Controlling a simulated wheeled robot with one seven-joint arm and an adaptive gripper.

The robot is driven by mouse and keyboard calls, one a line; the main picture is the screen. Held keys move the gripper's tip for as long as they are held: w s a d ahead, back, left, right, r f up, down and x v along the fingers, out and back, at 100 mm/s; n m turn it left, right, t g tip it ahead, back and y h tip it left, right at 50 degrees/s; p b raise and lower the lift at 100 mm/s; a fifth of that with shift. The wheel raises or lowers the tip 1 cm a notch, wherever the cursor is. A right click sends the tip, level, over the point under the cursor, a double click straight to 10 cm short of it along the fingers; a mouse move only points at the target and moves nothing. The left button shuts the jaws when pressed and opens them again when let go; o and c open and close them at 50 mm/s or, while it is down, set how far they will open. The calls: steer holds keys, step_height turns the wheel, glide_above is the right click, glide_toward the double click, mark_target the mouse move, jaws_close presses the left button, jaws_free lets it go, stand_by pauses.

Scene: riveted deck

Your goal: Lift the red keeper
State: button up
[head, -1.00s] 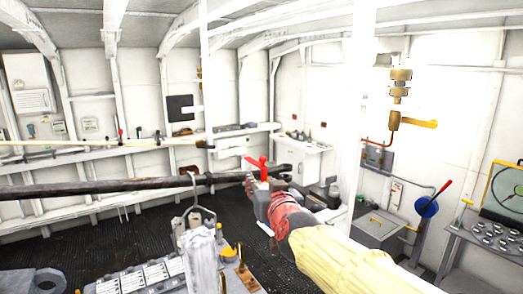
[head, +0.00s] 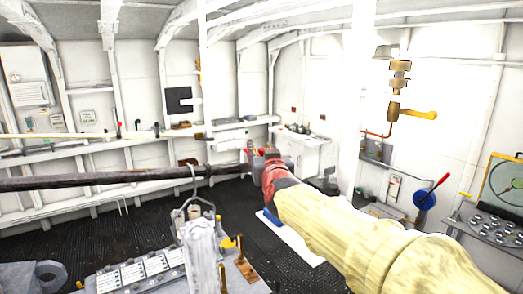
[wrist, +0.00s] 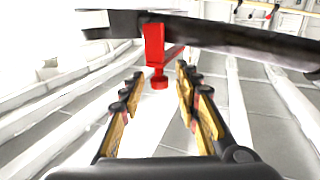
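The red keeper (wrist: 155,48) shows in the wrist view as a red block with a round knob at its lower end, against a dark bar (wrist: 235,36). My gripper (wrist: 158,80) is open, its two yellow-and-black fingers to either side of the knob's line. No finger visibly closes on the keeper, and I cannot tell how deep the knob sits between the tips. In the head view my gripper (head: 258,160) is at the right end of the long dark bar (head: 110,178). Only a little of the red keeper (head: 249,148) shows there; my gripper and arm hide the bar's end.
A metal panel (head: 140,272) with a wire handle is in the foreground, left of my arm. A white post (head: 362,90) stands to the right. A console (head: 500,225) and a blue disc with a red lever (head: 426,199) are at far right. Dark floor (head: 80,238) lies open below the bar.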

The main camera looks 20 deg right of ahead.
steer(key=shift+c, duration=1.2)
jaws_close()
